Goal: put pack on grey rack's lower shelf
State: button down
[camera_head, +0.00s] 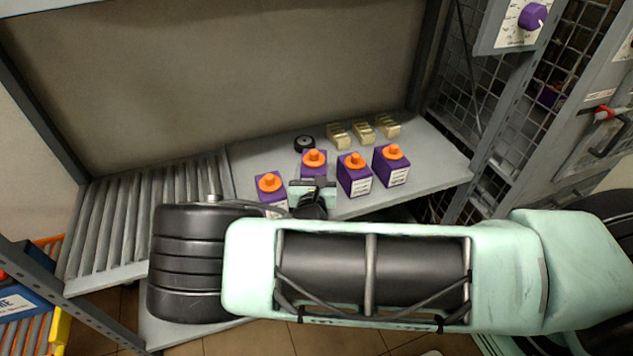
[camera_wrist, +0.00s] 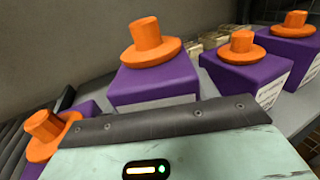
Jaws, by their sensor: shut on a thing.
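Several purple packs with orange knobs are in a row on a grey shelf (camera_head: 410,185). My gripper (camera_head: 313,184) is shut on the second pack from the left (camera_head: 314,160), which is upright; the same pack is straight ahead in the wrist view (camera_wrist: 155,82). The gripper's dark edge hides its lower front, and I cannot tell whether its base touches the shelf. Another pack (camera_head: 270,188) is close on the left, and two more (camera_head: 354,178) (camera_head: 392,168) stand on the right. I cannot tell which level of a rack this shelf is.
Several small cream blocks (camera_head: 362,131) and a black round item (camera_head: 304,143) lie behind the packs. A ribbed roller section (camera_head: 115,215) adjoins the shelf at left. A mesh cage (camera_head: 465,95) and a panel with a purple knob (camera_head: 533,16) bound the right. My arm hides the front.

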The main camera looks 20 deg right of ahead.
jog(key=shift+f+b, duration=0.3)
jog(key=shift+f, duration=1.55)
jog(key=shift+f, duration=0.15)
jog(key=c, duration=0.7)
grip_release()
